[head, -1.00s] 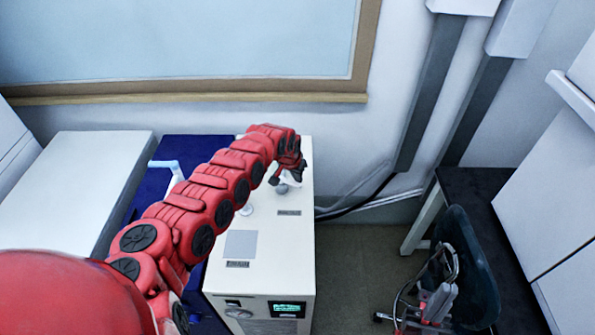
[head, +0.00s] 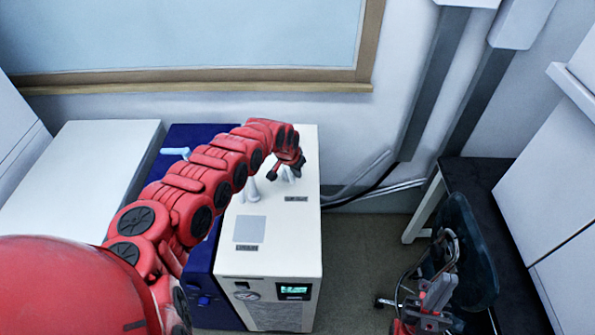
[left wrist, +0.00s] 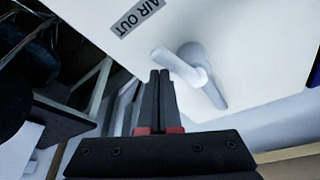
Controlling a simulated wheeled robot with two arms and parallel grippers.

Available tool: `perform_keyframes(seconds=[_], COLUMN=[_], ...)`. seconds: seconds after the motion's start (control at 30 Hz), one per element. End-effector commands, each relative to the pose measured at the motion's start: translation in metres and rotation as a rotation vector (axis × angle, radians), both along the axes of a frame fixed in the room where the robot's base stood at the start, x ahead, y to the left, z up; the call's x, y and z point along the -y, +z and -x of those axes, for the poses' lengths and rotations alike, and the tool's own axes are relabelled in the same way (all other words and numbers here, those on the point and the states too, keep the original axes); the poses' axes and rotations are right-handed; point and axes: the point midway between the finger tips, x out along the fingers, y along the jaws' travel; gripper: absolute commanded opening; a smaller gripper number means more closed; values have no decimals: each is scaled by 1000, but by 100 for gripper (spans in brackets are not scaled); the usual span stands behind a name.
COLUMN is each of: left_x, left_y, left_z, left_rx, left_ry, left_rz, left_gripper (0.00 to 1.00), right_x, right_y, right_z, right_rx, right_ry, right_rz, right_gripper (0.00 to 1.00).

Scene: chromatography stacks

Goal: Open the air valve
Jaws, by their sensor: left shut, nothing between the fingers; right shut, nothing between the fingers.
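A white lever valve (left wrist: 203,75) stands beside the "AIR OUT" label (left wrist: 138,16) on top of a white cabinet (head: 290,228). Its lever points toward the label side in the left wrist view. In the head view the valve (head: 287,174) is partly hidden by my left gripper (head: 272,174) above it. That gripper is shut and empty; its dark fingertips (left wrist: 160,76) appear close beside the lever's end in the left wrist view. I cannot tell whether they touch. My right gripper (head: 438,290) is low at the right, away from the cabinet, and shut.
A second white valve (head: 252,190) stands left of the first. A blue unit (head: 205,262) with a pale blue handle (head: 175,152) adjoins the cabinet. A dark chair (head: 470,255) stands at the right. Open floor (head: 365,235) lies between cabinet and chair.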

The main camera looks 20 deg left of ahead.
Motion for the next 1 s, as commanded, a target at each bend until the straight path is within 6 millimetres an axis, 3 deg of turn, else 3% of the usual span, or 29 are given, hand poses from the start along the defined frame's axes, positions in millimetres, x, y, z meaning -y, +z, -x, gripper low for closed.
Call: perform_keyframes(seconds=[0.7,1.0], left_x=[-8,-9], left_y=[-2,0], left_z=[-14,-14], left_rx=[3,0], left_ry=[0,0], left_rz=[1,0], left_gripper=[0,0], right_x=[0,0], right_y=[-26,-25], right_z=[0,0], right_rx=[0,0], right_ry=[0,0], right_rz=[0,0], right_gripper=[0,0])
